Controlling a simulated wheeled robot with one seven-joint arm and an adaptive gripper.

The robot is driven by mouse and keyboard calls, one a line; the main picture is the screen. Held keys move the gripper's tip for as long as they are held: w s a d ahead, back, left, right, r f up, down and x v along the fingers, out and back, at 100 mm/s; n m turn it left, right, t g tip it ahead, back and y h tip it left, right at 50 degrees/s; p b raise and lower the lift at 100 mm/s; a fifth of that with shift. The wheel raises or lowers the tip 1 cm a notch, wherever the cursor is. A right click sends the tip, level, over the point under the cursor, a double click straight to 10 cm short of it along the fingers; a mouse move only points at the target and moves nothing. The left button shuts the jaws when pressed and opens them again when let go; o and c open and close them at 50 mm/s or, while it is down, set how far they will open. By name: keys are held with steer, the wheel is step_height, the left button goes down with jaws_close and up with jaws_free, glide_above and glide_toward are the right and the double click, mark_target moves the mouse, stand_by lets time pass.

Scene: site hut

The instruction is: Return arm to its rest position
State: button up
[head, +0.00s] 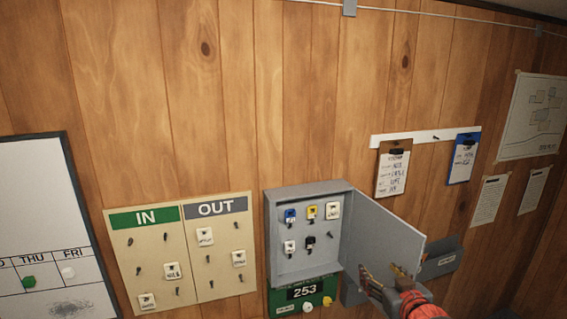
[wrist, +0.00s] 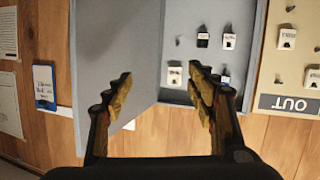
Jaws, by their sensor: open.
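My gripper (head: 388,277) is at the lower right in the head view, in front of the open door (head: 383,238) of the grey key cabinet. Its fingers are apart with nothing between them. In the wrist view, which looks upside down, the gripper (wrist: 160,85) shows two fingers spread wide over the cabinet door (wrist: 117,45). The key cabinet (head: 308,262) is on the wall with its door swung to the right. Several tagged keys hang inside, among them a blue tag (head: 290,215) and a yellow tag (head: 312,211). Whether the gripper touches the door cannot be told.
The IN/OUT board (head: 190,285) is left of the cabinet, a whiteboard (head: 40,200) farther left. A green panel marked 253 (head: 318,289) is below the cabinet. Clipboards (head: 393,172) hang from a white rail (head: 424,138) at right. A grey wall holder (head: 440,262) is behind the door.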

steer(key=s+a+f+g+b, duration=0.2)
steer(key=s+f+b, duration=0.3)
steer(key=s, duration=0.5)
steer(key=s+a+f+m+g+b, duration=0.1)
steer(key=s+f+g+b, duration=0.3)
steer(key=s, duration=0.6)
steer(key=s+a+f+m+g+h+b, duration=0.1)
steer(key=s+a+f+g+b, duration=0.1)
steer(key=s+f+b, duration=0.4)
steer(key=s+a+f, duration=0.1)
steer(key=s+f, duration=0.1)
steer(key=s, duration=0.2)
steer(key=shift+g, duration=0.4)
steer(key=shift+s+a, duration=0.1)
steer(key=shift+c, duration=0.2)
